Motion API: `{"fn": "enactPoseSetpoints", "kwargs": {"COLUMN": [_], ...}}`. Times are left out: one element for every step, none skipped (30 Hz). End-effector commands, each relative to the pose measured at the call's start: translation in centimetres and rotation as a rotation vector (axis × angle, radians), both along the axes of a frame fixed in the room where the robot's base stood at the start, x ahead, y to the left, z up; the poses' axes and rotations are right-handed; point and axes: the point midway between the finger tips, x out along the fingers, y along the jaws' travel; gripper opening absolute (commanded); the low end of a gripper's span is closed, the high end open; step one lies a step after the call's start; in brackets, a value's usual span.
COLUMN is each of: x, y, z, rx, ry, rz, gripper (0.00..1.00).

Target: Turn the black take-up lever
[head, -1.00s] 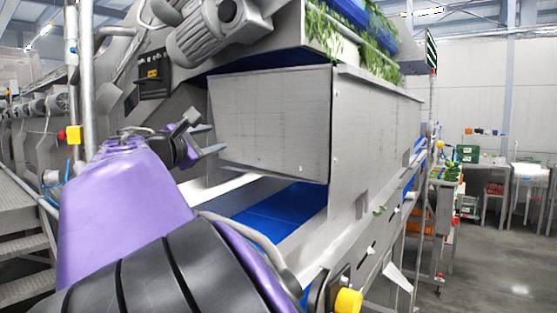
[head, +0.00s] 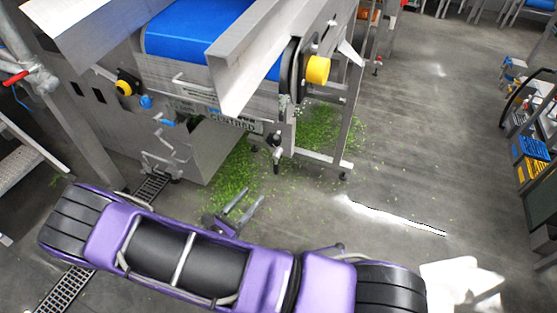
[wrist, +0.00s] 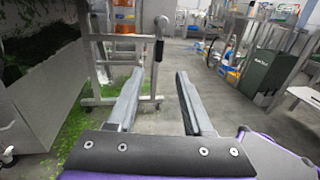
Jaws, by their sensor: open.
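A small black lever (head: 277,157) hangs below the end of the blue-belted conveyor in the head view. In the wrist view a black-gripped lever (wrist: 159,45) hangs from a grey bar, ahead of the fingers and near the middle of the picture. I take these to be the same lever. My gripper (head: 253,194) is open and empty, nearer to me than the lever and apart from it. In the wrist view my gripper (wrist: 160,72) shows two spread grey fingers, with the lever's lower end seen between and beyond their tips.
The conveyor frame's leg (head: 349,130) stands right of the lever. Green scraps (head: 237,165) litter the floor. A floor drain (head: 150,188) lies left; open floor lies right.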

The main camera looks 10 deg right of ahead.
Motion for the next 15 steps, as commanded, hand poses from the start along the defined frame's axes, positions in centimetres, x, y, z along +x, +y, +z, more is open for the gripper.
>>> {"fn": "enactPoseSetpoints", "kwargs": {"x": [0.4, 0.7, 1.1, 1.5, 1.9, 2.5, 3.0, 3.4, 4.0, 4.5, 5.0, 5.5, 6.0, 6.5, 7.1], "y": [-0.5, -0.8, -1.3, -1.7, -2.1, -2.8, -3.2, -3.7, -4.4, -4.9, -5.4, -6.0, -6.5, -7.0, -7.6], "z": [0.0, 0.1, 0.0, 0.1, 0.1, 0.0, 0.0, 0.0, 0.0, 0.0, 0.0, 0.0, 0.0, 0.0, 0.0], "rx": [-0.001, 0.000, -0.001, -0.001, -0.001, 0.000, 0.000, 0.000, 0.000, 0.000, 0.000, -0.001, 0.000, 0.000, 0.001], "ry": [-0.001, -0.001, -0.001, -0.001, -0.001, -0.001, -0.001, -0.001, -0.001, -0.001, -0.001, -0.001, -0.001, -0.001, -0.001], "rz": [-0.002, -0.003, -0.004, -0.003, -0.004, -0.005, -0.004, -0.005, -0.004, -0.004, -0.004, -0.004, -0.004, -0.003, -0.005], "gripper": [0.51, 0.51, 0.51, 0.51, 0.51, 0.51, 0.51, 0.51, 0.51, 0.51, 0.51, 0.51, 0.51, 0.51, 0.51]}}
